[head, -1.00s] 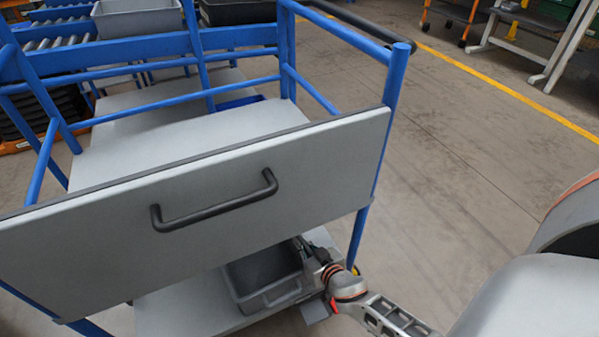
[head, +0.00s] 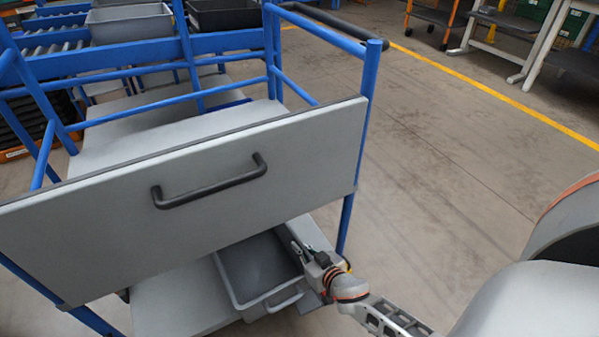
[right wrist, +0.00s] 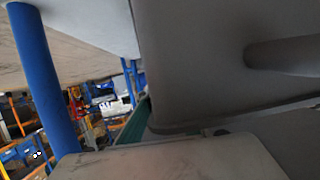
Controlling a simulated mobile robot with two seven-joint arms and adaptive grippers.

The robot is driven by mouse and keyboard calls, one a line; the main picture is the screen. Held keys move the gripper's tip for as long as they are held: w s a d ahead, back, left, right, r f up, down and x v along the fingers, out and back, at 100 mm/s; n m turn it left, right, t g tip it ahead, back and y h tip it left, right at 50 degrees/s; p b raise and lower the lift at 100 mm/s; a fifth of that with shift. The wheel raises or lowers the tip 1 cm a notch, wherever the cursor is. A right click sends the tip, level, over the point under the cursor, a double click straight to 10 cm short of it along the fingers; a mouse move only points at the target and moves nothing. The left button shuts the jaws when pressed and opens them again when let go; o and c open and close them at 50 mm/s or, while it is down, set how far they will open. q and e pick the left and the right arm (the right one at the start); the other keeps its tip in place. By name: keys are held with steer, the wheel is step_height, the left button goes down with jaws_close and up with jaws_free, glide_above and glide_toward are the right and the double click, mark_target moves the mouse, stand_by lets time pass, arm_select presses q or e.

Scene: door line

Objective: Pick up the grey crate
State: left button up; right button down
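The grey crate (head: 256,268) is an open, empty bin at the lower shelf of the blue cart. Its back part is hidden under the cart's grey panel, and a handle shows on its near side. I cannot tell whether its bottom touches the shelf. My right gripper (head: 304,260) is at the crate's right rim and appears shut on it. In the right wrist view the crate's grey wall (right wrist: 215,65) fills the upper right, close against a pale gripper part at the bottom. My left gripper is not in view.
The cart's grey panel (head: 200,205) with a dark handle (head: 210,187) overhangs the crate. A blue post (head: 345,222) stands just behind my right gripper. The lower shelf (head: 180,295) is bare left of the crate. Open floor (head: 440,170) lies to the right.

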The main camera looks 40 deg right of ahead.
steer(key=shift+f, duration=0.1)
steer(key=c, duration=2.2)
jaws_free()
steer(key=v, duration=1.2)
